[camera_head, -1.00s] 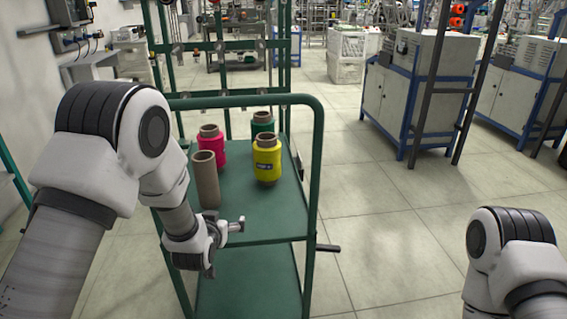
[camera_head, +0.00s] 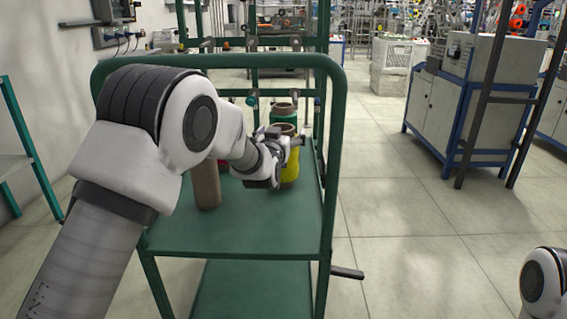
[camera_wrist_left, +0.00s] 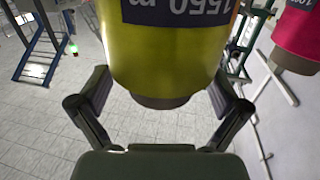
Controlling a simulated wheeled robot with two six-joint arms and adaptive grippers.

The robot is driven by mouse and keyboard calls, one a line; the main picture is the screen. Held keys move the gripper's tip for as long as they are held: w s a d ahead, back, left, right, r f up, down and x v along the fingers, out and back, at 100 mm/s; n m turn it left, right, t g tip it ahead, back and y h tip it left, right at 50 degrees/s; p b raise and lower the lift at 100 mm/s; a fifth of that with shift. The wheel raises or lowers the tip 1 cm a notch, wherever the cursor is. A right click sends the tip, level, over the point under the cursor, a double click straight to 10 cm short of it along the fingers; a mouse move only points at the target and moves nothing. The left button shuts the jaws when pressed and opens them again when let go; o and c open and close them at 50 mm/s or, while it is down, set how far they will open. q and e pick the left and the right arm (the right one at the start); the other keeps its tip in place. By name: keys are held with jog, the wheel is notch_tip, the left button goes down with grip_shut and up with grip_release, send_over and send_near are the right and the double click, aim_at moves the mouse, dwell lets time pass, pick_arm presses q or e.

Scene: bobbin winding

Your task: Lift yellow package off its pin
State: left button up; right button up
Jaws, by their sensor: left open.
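The yellow package (camera_head: 291,170) is upright on the green cart, partly hidden behind my left gripper (camera_head: 285,147). In the left wrist view the yellow package (camera_wrist_left: 165,65) fills the upper middle, with its dark label upside down and the brown end of its core showing. The open fingers of my left gripper (camera_wrist_left: 165,105) are on either side of it; I cannot tell whether they touch it. The pin under the package is hidden. My right gripper is out of view; only part of that arm shows at the bottom right.
A bare brown tube (camera_head: 206,186) stands left of the yellow package. A green package (camera_head: 284,115) stands behind it. A pink package (camera_wrist_left: 298,40) is close by in the left wrist view. The front of the cart's shelf (camera_head: 240,232) is clear, below the cart's green frame.

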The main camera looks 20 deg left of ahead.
pick_arm(q)
jog(key=shift+w+a, duration=0.15)
jog(key=shift+w, duration=0.4)
grip_shut()
notch_tip(320, 180, up, 10)
jog(key=p, duration=0.4)
jog(key=shift+r, duration=0.15)
